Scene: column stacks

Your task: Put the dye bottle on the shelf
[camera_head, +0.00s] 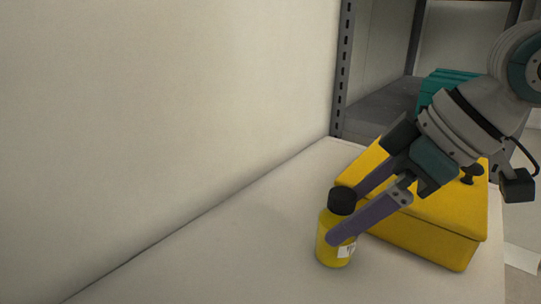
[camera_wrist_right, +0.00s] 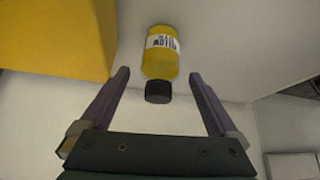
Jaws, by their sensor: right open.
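The dye bottle (camera_head: 328,248) is yellow with a black cap and a white label, and stands upright on the white table. My right gripper (camera_head: 340,215) is open with its two purple fingers at the bottle, one passing in front of it in the head view. In the right wrist view the bottle (camera_wrist_right: 160,62) shows between and just beyond the open fingertips (camera_wrist_right: 158,75), its cap toward the gripper. I cannot tell whether a finger touches it. The grey metal shelf (camera_head: 385,105) stands at the back right, partly hidden by my right arm. My left gripper is not in view.
A yellow box (camera_head: 425,245) with a black knob sits on the table (camera_head: 210,265) right behind the bottle, under my right arm. A teal object (camera_head: 440,88) is on the shelf. A plain wall (camera_head: 160,110) borders the table at left. The table's left front is clear.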

